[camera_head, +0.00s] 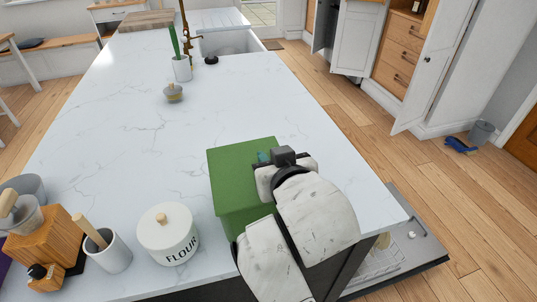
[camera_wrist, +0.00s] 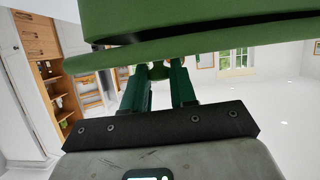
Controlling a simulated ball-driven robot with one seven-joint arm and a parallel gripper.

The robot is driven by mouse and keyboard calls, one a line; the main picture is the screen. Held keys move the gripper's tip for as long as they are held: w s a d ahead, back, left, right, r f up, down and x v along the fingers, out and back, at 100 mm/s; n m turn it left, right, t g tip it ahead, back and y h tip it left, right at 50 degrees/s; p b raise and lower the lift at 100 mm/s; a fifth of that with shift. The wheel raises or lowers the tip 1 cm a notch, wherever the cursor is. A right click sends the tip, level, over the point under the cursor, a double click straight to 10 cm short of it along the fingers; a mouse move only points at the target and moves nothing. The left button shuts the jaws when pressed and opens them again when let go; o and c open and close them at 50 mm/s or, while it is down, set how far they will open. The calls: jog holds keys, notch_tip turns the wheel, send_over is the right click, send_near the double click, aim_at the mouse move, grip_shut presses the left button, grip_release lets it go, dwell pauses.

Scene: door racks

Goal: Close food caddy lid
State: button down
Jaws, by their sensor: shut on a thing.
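The green food caddy (camera_head: 233,226) stands on the white worktop near its front edge. Its flat green lid (camera_head: 236,164) lies over the top and looks nearly level. My gripper (camera_head: 262,157) is at the right side of the lid, with my arm covering part of the caddy. In the wrist view, which looks upside down, my green fingers (camera_wrist: 158,72) are shut at the lid's edge (camera_wrist: 200,47). The caddy body (camera_wrist: 200,15) fills the top of that view, with a dark band between it and the lid. The exact grip point is partly hidden.
A white flour jar (camera_head: 168,235), a utensil pot (camera_head: 108,251) and a wooden block (camera_head: 47,245) stand left of the caddy. The middle worktop is clear. An open dishwasher door (camera_head: 408,240) juts out at right.

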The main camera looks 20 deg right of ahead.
jog(key=shift+f, duration=0.4)
jog(key=c, duration=0.9)
grip_release()
jog(key=shift+d, duration=0.1)
jog(key=shift+d+p+v, duration=0.15)
jog(key=shift+p+v, duration=0.5)
jog(key=shift+v, duration=2.05)
jog(key=shift+d+p+v, duration=0.15)
jog(key=shift+p+v, duration=0.5)
jog(key=shift+v, duration=2.1)
jog(key=shift+a, duration=0.2)
